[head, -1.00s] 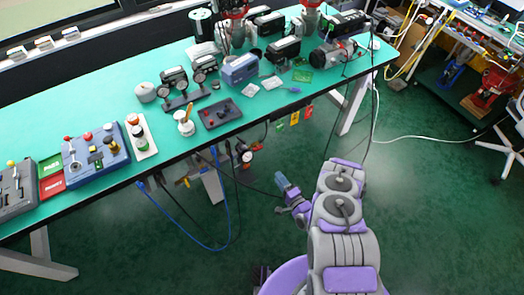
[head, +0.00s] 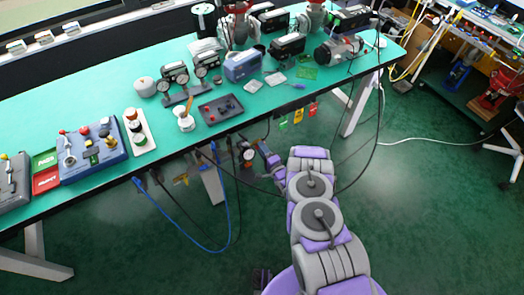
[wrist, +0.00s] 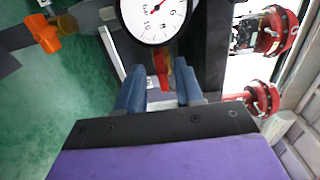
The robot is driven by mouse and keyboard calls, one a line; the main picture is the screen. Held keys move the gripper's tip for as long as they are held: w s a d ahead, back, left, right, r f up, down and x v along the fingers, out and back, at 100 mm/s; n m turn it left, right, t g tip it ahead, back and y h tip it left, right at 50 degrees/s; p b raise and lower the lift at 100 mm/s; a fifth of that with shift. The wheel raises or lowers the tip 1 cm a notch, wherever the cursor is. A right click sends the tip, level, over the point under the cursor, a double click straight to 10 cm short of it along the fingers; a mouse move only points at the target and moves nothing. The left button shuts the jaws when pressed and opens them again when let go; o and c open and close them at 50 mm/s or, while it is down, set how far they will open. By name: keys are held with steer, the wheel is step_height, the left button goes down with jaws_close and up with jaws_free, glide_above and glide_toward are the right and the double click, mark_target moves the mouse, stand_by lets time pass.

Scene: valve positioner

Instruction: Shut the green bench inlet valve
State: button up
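I cannot make out a clearly green valve. In the wrist view, a red lever-like part (wrist: 161,68) lies between and just ahead of my gripper's (wrist: 155,78) two blue fingers, which are apart. I cannot tell if they touch it. A round white pressure gauge (wrist: 155,18) is just above it. An orange valve handle (wrist: 42,33) sits on a pipe at upper left. In the head view, my gripper (head: 268,152) is under the bench's front edge, right of the gauge (head: 248,154); its fingertips are hard to see there.
The green-topped bench (head: 100,110) carries control boxes and instruments. Green (head: 284,123), yellow (head: 298,116) and red (head: 313,109) tags hang at its front edge. A blue cable (head: 226,225) and black cables loop below. The floor to the right is mostly clear.

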steer(key=shift+w+a, duration=0.15)
steer(key=shift+w, duration=0.05)
steer(key=shift+c, duration=0.5)
jaws_close()
